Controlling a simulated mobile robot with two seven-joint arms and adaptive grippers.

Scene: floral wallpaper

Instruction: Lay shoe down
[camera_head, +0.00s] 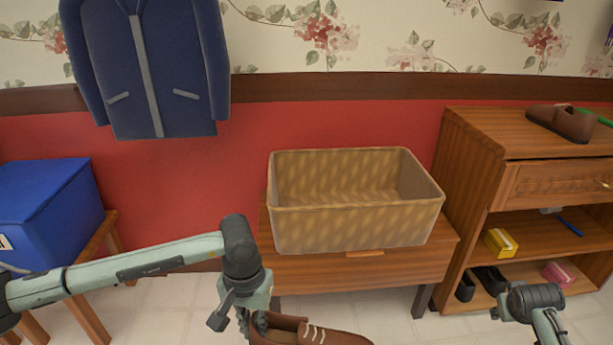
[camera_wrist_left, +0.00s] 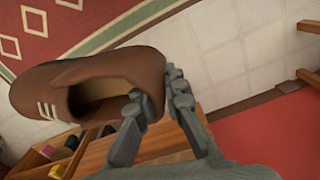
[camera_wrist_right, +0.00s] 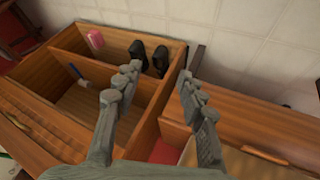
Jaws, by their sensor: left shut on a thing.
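A brown shoe (camera_head: 318,332) with white laces is in my left gripper (camera_head: 257,322), at the bottom of the head view in front of the low bench. In the left wrist view the shoe (camera_wrist_left: 62,82) is held by the edge of its opening, between the fingers of the left gripper (camera_wrist_left: 160,97). Another brown shoe (camera_head: 562,122) stands on top of the wooden cabinet (camera_head: 470,136) at the right. My right gripper (camera_wrist_right: 158,82) is open and empty in its wrist view, above the cabinet and bench; in the head view its fingers are hidden.
An empty woven basket (camera_head: 350,232) stands on the wooden bench (camera_head: 335,268). The cabinet shelves hold a yellow box (camera_head: 500,242), a pink box (camera_head: 558,273) and black shoes (camera_head: 490,279). A blue box (camera_head: 45,213) is at the left. A blue jacket (camera_head: 148,70) hangs on the wall.

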